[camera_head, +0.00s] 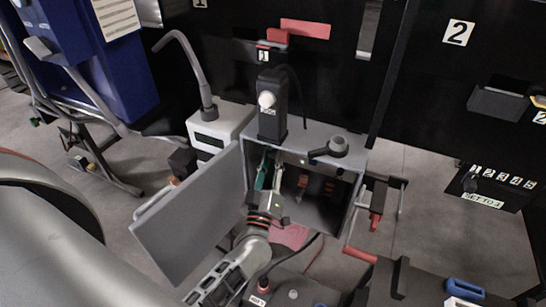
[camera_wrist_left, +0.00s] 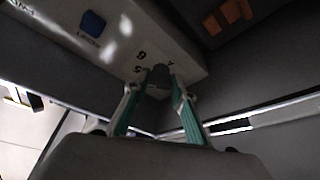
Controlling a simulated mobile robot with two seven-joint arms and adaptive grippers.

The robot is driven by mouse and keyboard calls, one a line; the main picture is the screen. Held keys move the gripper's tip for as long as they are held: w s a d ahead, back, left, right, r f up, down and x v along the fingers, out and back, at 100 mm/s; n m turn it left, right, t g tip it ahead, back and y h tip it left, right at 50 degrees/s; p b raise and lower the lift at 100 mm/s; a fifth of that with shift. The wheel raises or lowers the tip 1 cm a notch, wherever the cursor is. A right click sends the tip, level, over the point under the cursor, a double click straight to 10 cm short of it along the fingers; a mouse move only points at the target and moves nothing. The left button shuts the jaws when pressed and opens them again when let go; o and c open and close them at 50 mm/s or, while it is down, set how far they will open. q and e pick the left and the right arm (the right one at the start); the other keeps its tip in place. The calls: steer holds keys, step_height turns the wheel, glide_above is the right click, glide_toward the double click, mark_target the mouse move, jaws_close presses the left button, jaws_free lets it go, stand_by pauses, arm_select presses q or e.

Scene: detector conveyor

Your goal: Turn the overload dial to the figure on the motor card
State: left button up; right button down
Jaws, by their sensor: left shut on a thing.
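The open grey cabinet (camera_head: 325,215) stands in the middle of the head view. My left gripper (camera_head: 270,160) reaches into it, its green fingers near the upper left inside. In the left wrist view the fingers (camera_wrist_left: 161,76) are shut on the dark overload dial (camera_wrist_left: 159,72), on the face of a pale relay box (camera_wrist_left: 130,30). Printed figures ring the dial; I cannot tell its exact setting, as the fingers hide part of it. A blue button (camera_wrist_left: 92,23) is beside it. I cannot pick out the motor card with certainty. My right gripper is not in view.
The cabinet door (camera_head: 190,215) hangs open at left, close to my left arm. A handle switch (camera_head: 330,148) and black post (camera_head: 272,105) stand on top. A pale box (camera_head: 215,128) with a gooseneck is behind left. A "SET TO" label (camera_head: 482,200) shows at right.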

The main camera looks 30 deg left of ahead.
arm_select(q)
steer(key=m+h+p, duration=0.1)
steer(key=m+h, duration=0.1)
steer(key=m, duration=0.2)
steer(key=m+t+h, duration=0.1)
steer(key=m+h, duration=0.1)
steer(key=m, duration=0.2)
steer(key=shift+a+t+p, duration=0.2)
steer(key=shift+t+p, duration=0.1)
steer(key=shift+p, duration=0.1)
steer(key=shift+m, duration=0.6)
steer(key=o, duration=1.1)
steer(key=shift+s+f, duration=0.15)
steer(key=shift+s, duration=0.05)
steer(key=v, duration=1.1)
steer(key=shift+s, duration=0.3)
